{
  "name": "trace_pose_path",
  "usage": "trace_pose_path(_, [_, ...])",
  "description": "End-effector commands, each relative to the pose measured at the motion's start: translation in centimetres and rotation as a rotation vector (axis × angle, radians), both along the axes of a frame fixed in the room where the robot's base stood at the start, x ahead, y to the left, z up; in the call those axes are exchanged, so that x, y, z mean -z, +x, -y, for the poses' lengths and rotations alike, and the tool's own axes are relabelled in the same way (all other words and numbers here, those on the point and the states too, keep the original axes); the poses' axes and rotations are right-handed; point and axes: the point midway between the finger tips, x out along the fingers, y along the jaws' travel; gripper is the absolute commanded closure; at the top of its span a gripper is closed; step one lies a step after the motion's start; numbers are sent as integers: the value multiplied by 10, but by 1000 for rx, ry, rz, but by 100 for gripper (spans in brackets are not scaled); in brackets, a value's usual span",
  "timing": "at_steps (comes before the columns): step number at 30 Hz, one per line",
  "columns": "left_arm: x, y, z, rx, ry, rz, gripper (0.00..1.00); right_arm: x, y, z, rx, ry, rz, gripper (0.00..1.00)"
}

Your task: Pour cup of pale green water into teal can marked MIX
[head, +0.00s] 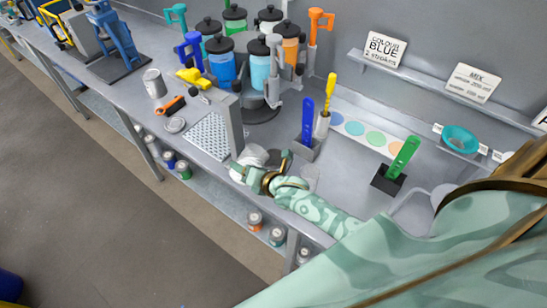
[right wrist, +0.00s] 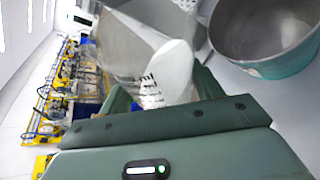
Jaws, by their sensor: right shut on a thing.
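My right gripper (head: 268,178) is shut on a clear cup (right wrist: 150,92) with dark printed marks, beside the front edge of the bench. The cup also shows in the right wrist view in front of the dark green jaws (right wrist: 165,122), with a pale patch in it that looks like liquid. A can (right wrist: 291,64) with a teal outside and a bare grey inside stands close to the cup, open mouth showing. I cannot see a stream between them. In the head view the gripper hides much of this spot. My left gripper is not in view.
A grey upright panel (head: 234,120) and a perforated plate (head: 208,136) stand just left of the gripper. Jars (head: 221,66) crowd the back. A MIX card (head: 472,82) is on the shelf.

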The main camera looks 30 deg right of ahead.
Motion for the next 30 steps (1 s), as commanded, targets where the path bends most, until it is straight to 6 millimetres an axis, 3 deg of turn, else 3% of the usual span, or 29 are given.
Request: trace_pose_path(30, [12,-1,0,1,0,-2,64,3,0,-1,0,137,-8,64])
